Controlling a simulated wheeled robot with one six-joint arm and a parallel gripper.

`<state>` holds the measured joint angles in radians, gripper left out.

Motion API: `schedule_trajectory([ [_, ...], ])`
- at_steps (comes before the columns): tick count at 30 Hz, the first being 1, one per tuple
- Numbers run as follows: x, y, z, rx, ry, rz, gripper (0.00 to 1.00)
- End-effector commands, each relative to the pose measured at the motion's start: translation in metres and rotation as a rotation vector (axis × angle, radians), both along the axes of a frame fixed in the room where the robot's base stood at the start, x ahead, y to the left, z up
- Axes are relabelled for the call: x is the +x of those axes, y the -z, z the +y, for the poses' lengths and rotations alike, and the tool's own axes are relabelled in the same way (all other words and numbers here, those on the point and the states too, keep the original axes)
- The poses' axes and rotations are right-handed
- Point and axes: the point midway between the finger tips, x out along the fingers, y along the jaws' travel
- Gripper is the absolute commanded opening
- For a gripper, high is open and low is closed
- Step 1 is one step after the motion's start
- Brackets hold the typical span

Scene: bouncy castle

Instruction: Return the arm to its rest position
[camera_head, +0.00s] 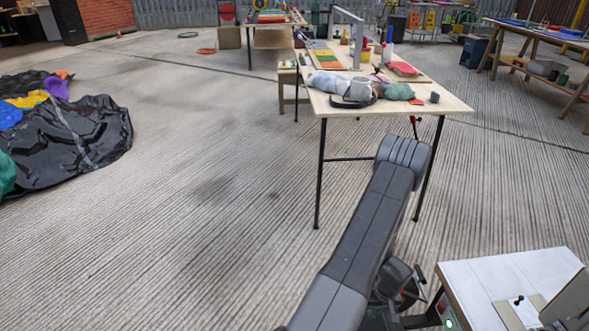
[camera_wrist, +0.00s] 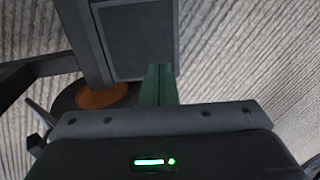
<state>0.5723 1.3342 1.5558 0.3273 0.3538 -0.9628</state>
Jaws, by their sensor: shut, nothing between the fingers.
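My gripper (camera_wrist: 158,72) shows in the wrist view, its two green fingers together and nothing between them. It points down past dark parts, with ribbed concrete floor behind. In the head view my grey arm rises from the bottom edge towards the work table, bent at a rounded joint. That joint overlaps the space in front of the table's right leg. My gripper cannot be made out clearly in the head view.
A wooden work table (camera_head: 450,104) with cloths and tools stands ahead. A white-topped machine table (camera_head: 480,285) is close at lower right. A black sheet (camera_head: 85,130) with coloured fabric lies at left. Ribbed concrete floor (camera_head: 200,220) is clear between.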

Motion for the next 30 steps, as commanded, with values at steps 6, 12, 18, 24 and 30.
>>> schedule_trajectory([
  [6, 0.001, -0.021, -0.003, -0.001, -0.001, -0.001, 0.0],
  [12, 0.0, -0.024, -0.003, 0.0, -0.001, 0.0, 0.0],
  [18, 0.0, -0.023, -0.003, 0.0, -0.001, 0.0, 0.0],
  [24, 0.0, -0.009, -0.001, 0.001, -0.001, 0.002, 0.0],
  [30, -0.001, 0.028, 0.004, 0.001, -0.001, 0.003, 0.0],
])
